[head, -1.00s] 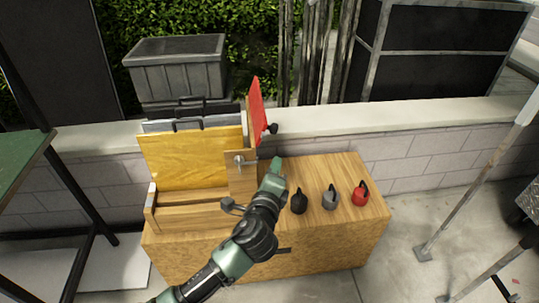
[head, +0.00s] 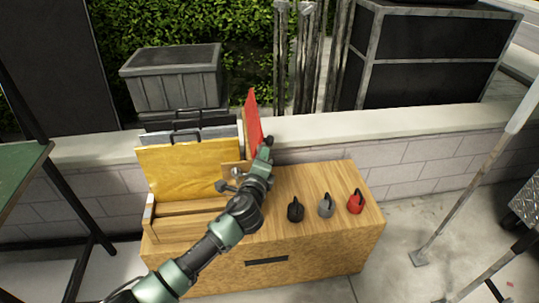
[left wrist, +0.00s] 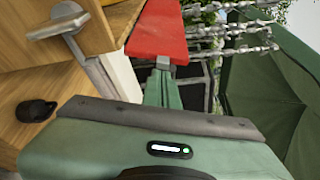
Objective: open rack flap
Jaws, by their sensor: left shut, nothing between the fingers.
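The wooden rack (head: 160,229) stands on the left part of a wooden cabinet top. A red panel (head: 252,118) stands upright and slightly tilted at the rack's right end; I cannot tell for sure if it is the flap. It also shows in the left wrist view (left wrist: 158,32). A wooden end piece with a metal handle (left wrist: 66,22) is beside it, mostly hidden by my arm in the head view. My left gripper (head: 266,146) is shut and empty, its tips at the lower end of the red panel; I cannot tell if they touch. My right gripper is out of view.
A yellow board (head: 185,170) and grey boards with black handles (head: 205,131) stand in the rack. Black (head: 295,210), grey (head: 326,206) and red (head: 355,202) handled objects stand on the cabinet's right. A low block wall (head: 420,150) runs behind.

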